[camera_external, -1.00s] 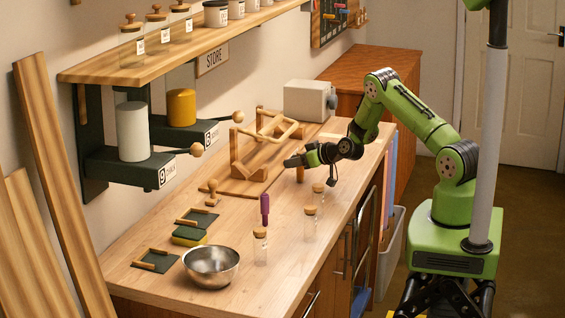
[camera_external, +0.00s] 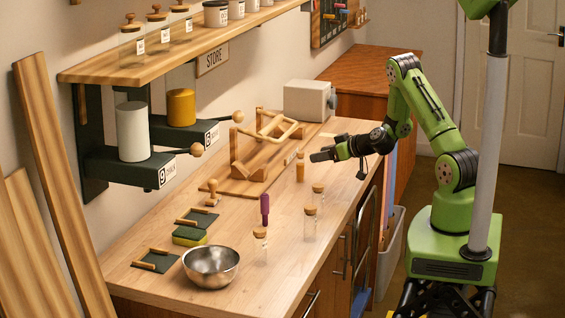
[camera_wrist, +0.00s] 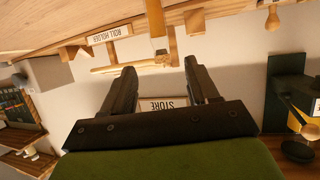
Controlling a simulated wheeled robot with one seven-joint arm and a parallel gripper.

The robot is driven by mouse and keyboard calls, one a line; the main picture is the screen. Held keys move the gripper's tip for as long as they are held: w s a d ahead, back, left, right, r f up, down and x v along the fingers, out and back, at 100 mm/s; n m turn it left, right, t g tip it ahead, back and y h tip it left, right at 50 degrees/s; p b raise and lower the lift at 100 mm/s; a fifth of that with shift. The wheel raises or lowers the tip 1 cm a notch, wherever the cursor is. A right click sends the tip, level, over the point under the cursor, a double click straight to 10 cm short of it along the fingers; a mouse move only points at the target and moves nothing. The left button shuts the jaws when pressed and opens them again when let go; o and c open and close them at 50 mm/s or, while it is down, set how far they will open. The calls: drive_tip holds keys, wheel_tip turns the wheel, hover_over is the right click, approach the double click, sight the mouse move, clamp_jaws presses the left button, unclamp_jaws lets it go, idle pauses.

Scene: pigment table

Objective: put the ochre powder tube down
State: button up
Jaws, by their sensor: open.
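The ochre powder tube (camera_external: 300,170) stands upright on the workbench, near the front of the wooden roll holder (camera_external: 262,160). My gripper (camera_external: 318,156) is open and empty, just right of the tube in the external view and apart from it. In the wrist view, which is upside down, the ochre tube (camera_wrist: 155,20) is beyond the tips of my gripper (camera_wrist: 160,75), and nothing is between the fingers.
Clear corked tubes (camera_external: 311,224) and a purple tube (camera_external: 265,208) stand nearer on the workbench (camera_external: 270,285). A steel bowl (camera_external: 211,268) is at the near end. A grey box (camera_external: 308,100) stands at the far end. The shelf (camera_external: 180,58) overhangs at left.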

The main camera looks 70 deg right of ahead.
drive_tip(key=s+a+r+n+g+y, duration=0.25)
drive_tip(key=a+r, duration=0.35)
drive_tip(key=a, duration=0.4)
drive_tip(key=s+a+r+n+g+y, duration=0.1)
drive_tip(key=s+a+r+n+y, duration=0.15)
drive_tip(key=a+r, duration=0.55)
drive_tip(key=s+a+r+m+g+h, duration=0.1)
drive_tip(key=s+a+g, duration=0.1)
drive_tip(key=s, duration=0.9)
drive_tip(key=s+a+r+m+g, duration=0.1)
drive_tip(key=s+a, duration=0.3)
drive_tip(key=s, duration=0.7)
drive_tip(key=shift+s+r+g+h, duration=0.15)
drive_tip(key=shift+r+g+h, duration=0.05)
drive_tip(key=shift+g+h, duration=0.25)
